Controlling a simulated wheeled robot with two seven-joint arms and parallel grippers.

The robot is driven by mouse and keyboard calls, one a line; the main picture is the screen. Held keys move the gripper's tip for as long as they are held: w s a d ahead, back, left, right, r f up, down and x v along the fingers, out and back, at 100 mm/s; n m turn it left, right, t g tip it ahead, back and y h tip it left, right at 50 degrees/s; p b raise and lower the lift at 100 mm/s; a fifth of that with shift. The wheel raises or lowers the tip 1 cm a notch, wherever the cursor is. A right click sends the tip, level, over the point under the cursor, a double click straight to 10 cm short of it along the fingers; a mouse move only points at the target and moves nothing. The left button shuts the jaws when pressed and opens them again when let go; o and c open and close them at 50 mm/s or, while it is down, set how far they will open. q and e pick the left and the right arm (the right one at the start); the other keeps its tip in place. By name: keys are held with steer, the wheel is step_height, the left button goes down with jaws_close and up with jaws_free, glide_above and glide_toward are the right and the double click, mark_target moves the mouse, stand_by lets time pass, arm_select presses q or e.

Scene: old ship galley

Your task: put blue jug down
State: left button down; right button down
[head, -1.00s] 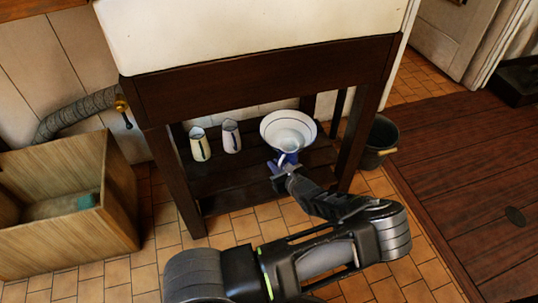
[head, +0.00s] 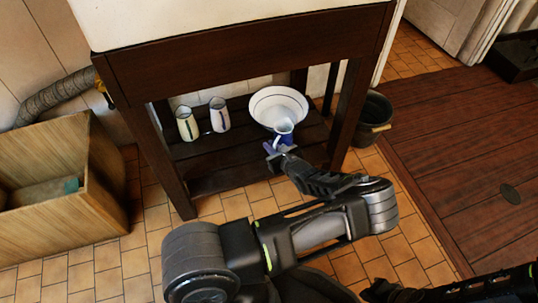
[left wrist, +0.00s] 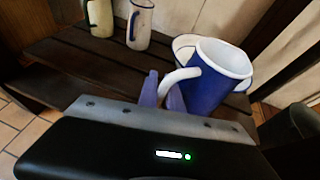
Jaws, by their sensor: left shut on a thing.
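The blue jug (head: 284,137) has a white rim and inside and a white handle. It stands out in front of the white bowl in the head view. In the left wrist view the jug (left wrist: 213,82) is large, right of centre, with its handle to the left. My left gripper (head: 276,149) is shut on the jug's handle, its purple fingers (left wrist: 163,95) on either side of it. The jug looks near upright. Its base is hidden behind the gripper, so I cannot tell whether it touches the dark slatted shelf (head: 225,175). My right gripper's fingers are not seen.
Two pale jugs (head: 187,124) and (head: 219,115) stand on the shelf to the left. The white bowl (head: 278,103) is close behind the blue jug. Dark table legs (head: 350,115) flank the shelf. A dark bucket (head: 374,118) stands right, a wooden crate (head: 60,205) left.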

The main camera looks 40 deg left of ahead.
arm_select(q)
steer(key=shift+r, duration=0.1)
steer(key=shift+f+b, duration=1.2)
steer(key=shift+f, duration=1.3)
steer(key=shift+f, duration=0.2)
steer(key=c, duration=1.5)
jaws_free()
steer(key=shift+r, duration=0.1)
